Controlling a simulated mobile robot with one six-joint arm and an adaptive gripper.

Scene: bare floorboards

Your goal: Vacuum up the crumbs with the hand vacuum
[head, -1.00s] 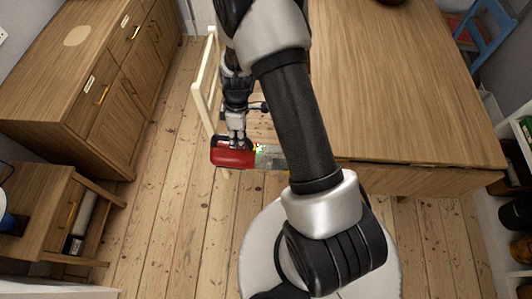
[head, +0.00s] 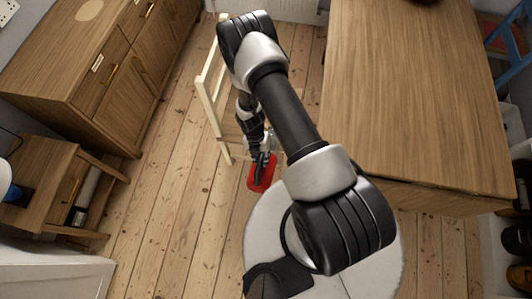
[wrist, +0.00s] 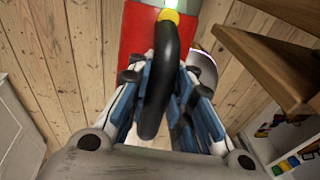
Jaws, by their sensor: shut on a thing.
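The hand vacuum (head: 262,178) has a red body. My gripper (head: 262,155) is shut on it and holds it over the floorboards, left of the table. In the wrist view the gripper (wrist: 165,105) closes around the vacuum's black loop handle (wrist: 157,110); the red body (wrist: 140,30) with a yellow button and part of a clear front shows beyond. In the head view my arm hides much of the gripper and the vacuum's front end. I cannot make out any crumbs in either view now.
A wooden table (head: 420,100) stands at the right. A pale chair (head: 210,90) stands close behind my gripper. A wooden sideboard (head: 90,70) and a small side table (head: 50,190) are at the left. The floor (head: 170,200) between them and my base is clear.

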